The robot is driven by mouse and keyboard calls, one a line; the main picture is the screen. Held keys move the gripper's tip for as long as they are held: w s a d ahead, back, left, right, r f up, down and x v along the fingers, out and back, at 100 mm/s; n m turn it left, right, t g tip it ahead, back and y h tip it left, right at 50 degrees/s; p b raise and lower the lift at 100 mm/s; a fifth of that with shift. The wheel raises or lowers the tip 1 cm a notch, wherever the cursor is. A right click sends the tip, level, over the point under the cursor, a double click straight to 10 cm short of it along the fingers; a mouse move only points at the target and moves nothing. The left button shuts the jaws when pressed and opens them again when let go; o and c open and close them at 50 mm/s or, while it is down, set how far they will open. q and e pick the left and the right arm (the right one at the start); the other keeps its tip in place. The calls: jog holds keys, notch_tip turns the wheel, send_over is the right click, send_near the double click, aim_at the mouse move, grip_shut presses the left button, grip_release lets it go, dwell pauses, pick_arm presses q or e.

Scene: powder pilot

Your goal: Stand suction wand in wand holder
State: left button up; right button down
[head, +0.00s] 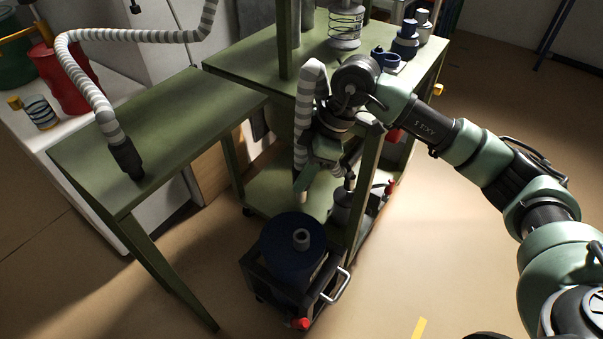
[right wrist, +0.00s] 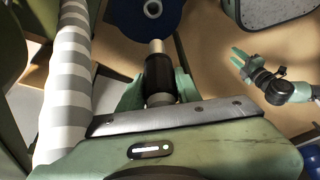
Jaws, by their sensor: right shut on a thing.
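My right gripper (head: 318,170) is above the dark blue drum on the low cart. In the right wrist view it is shut on a black-sleeved cylinder with a pale end, which I take as the suction wand (right wrist: 158,75). A grey-and-white striped hose (head: 308,95) hangs beside this gripper; its join to the wand is hidden. The drum's lid (head: 280,240) has a short grey round stub (head: 302,238); I cannot tell whether this is the wand holder. In the right wrist view, my left gripper (right wrist: 238,64) is empty, with its fingers apart.
Another striped hose (head: 78,72) ends in a black nozzle (head: 127,158) on the green side table (head: 185,120). The green bench (head: 300,60) bears jars and a blue ringed stand (head: 384,57). A green post stands by my right wrist. Floor at front left is clear.

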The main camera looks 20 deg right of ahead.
notch_tip(320, 180, up, 23)
jog(key=w+d, duration=1.3)
jog(key=d, duration=0.4)
jog(key=shift+w+d, duration=0.2)
jog(key=shift+w, duration=0.05)
jog(key=shift+f, duration=0.2)
jog(key=shift+f, duration=1.55)
jog(key=shift+f, duration=0.55)
jog(key=shift+f, duration=0.1)
jog(key=shift+f, duration=0.5)
